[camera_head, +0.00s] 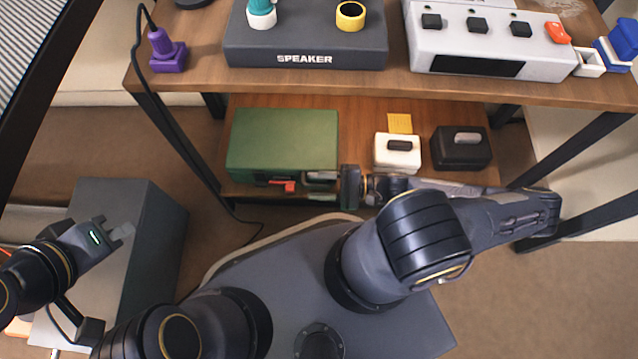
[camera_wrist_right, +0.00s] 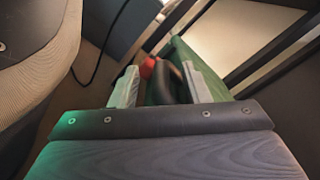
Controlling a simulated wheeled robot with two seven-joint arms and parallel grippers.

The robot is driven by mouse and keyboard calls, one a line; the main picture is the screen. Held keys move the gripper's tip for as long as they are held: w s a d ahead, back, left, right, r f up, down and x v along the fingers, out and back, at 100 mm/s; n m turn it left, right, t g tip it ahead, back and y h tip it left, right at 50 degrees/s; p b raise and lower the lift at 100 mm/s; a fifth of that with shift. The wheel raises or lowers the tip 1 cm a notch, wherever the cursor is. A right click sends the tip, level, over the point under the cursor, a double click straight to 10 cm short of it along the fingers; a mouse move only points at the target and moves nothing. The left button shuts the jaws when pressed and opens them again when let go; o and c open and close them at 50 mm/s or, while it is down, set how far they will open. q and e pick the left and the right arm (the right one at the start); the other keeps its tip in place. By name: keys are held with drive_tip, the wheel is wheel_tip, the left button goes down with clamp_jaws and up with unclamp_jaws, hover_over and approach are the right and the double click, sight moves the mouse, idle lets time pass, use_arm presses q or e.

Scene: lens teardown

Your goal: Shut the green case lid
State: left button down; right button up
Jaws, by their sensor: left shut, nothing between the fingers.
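The green case (camera_head: 285,138) sits on the lower shelf at the left. Its green lid lies over the top in the head view; I cannot tell whether it is fully closed. A red latch (camera_head: 288,186) and a dark handle show at its front edge. My right gripper (camera_head: 318,182) is at the case's front right corner. In the right wrist view its two pale fingers (camera_wrist_right: 160,88) are apart, with the dark handle (camera_wrist_right: 168,80) and red latch (camera_wrist_right: 148,67) showing between or just beyond them. My left gripper (camera_head: 122,232) is shut and empty, far left of the case.
A white box (camera_head: 397,160), a black box (camera_head: 462,158) and a yellow note (camera_head: 400,123) are right of the case. The upper tabletop (camera_head: 200,85) overhangs behind, with a speaker unit (camera_head: 305,45) on it. A black cable hangs left of the shelf.

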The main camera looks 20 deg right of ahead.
drive_tip(key=shift+d+f, duration=0.2)
drive_tip(key=shift+f, duration=0.1)
drive_tip(key=p+v, duration=0.2)
drive_tip(key=v, duration=0.4)
drive_tip(key=shift+s+d+r, duration=0.15)
drive_tip(key=shift+s+d, duration=0.05)
drive_tip(key=shift+d, duration=0.1)
drive_tip(key=shift+s+d, duration=0.25)
drive_tip(key=shift+d, duration=0.15)
drive_tip(key=shift+r, duration=0.1)
